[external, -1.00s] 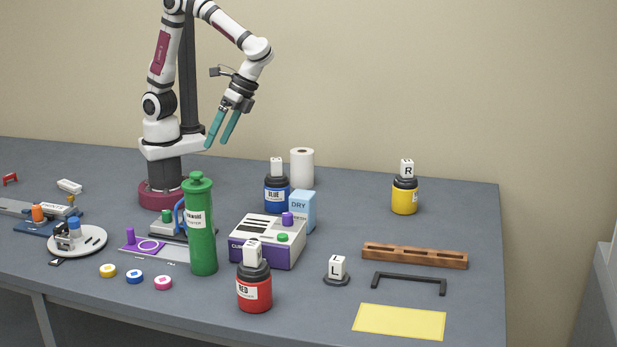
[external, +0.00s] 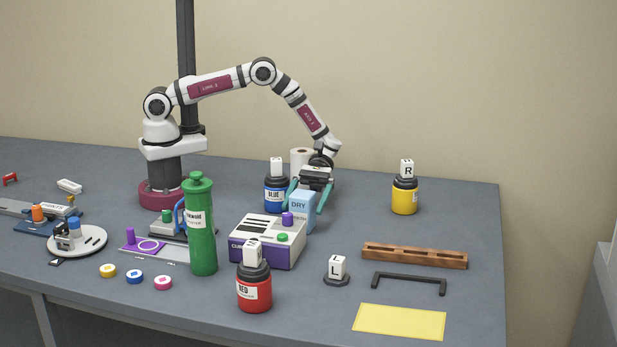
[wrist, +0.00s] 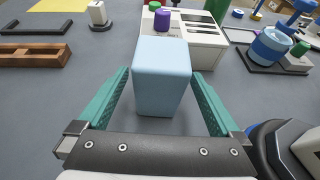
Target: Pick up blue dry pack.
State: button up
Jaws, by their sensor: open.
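The blue dry pack (external: 301,208) is a light blue box with the word DRY on it, standing upright on the table behind the white and purple machine. My gripper (external: 306,205) is open with its teal fingers spread on either side of the pack. In the wrist view the pack (wrist: 161,76) stands between the two open fingers (wrist: 162,92). A gap shows between each finger and the pack's lower part; contact higher up is hard to tell.
The white and purple machine (external: 265,252) is just in front. A yellow bottle (external: 404,197) stands right, with clear table between.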

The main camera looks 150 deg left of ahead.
aim_at(299, 216)
jog(key=x, duration=0.5)
jog(key=shift+r, duration=0.1)
grip_shut()
